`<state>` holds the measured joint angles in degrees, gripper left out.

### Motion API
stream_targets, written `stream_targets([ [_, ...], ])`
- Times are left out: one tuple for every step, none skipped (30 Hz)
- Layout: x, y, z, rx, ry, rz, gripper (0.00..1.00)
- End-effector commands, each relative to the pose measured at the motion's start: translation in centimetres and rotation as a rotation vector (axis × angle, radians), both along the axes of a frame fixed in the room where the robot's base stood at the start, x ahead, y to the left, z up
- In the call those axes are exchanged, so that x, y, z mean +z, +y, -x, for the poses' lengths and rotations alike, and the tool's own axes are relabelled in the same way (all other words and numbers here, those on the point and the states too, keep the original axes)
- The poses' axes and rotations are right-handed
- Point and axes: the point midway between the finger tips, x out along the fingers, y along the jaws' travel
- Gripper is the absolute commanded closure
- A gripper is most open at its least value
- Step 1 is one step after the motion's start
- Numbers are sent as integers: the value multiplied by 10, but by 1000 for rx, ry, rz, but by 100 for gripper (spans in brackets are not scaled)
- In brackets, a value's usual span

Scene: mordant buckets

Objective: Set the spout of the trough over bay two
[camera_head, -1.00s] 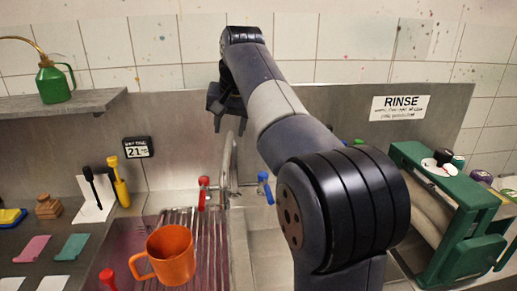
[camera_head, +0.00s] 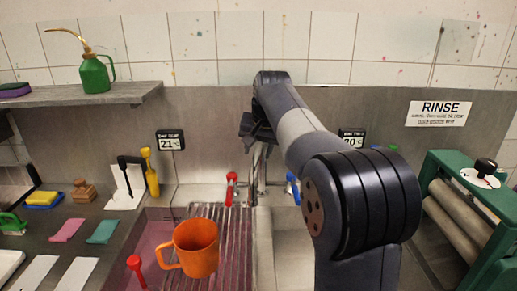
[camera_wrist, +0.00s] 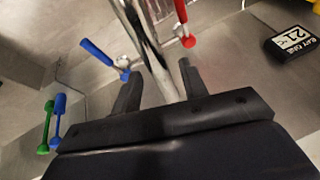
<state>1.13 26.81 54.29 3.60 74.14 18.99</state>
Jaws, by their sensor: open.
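The chrome spout (camera_head: 257,165) rises from the trough at the wall, between a red tap handle (camera_head: 231,188) and a blue tap handle (camera_head: 293,187). In the wrist view the spout (camera_wrist: 146,40) runs down toward the space between my fingers. My gripper (camera_wrist: 160,88) is open, with one finger on each side of the spout's line; I cannot tell whether either touches it. In the head view my gripper (camera_head: 250,132) is just above the spout and partly covers its top. The trough has a left bay with pink contents (camera_head: 157,235) and a grey bay (camera_head: 286,235) right of it. No bay number is readable.
An orange jug (camera_head: 197,248) stands on the wire rack (camera_head: 230,265) over the left bay. A green roller machine (camera_head: 487,190) stands at the right. A shelf (camera_head: 100,97) with a green oil can (camera_head: 95,74) juts out at the left. A 21-degree display (camera_head: 170,140) hangs behind.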

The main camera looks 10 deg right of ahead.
Motion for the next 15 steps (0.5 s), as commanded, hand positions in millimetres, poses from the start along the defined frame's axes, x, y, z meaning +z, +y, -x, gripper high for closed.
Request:
stream_targets([
  [0,0,0,0,0,0,59],
  [0,0,0,0,0,0,59],
  [0,0,0,0,0,0,59],
  [0,0,0,0,0,0,59],
  [0,0,0,0,0,0,59],
  [0,0,0,0,0,0,62],
  [0,0,0,0,0,0,64],
  [0,0,0,0,0,0,67],
  [0,0,0,0,0,0,70],
  [0,0,0,0,0,0,72],
  [0,0,0,0,0,0,75],
  [0,0,0,0,0,0,78],
  [0,0,0,0,0,0,81],
  [0,0,0,0,0,0,83],
  [0,0,0,0,0,0,86],
])
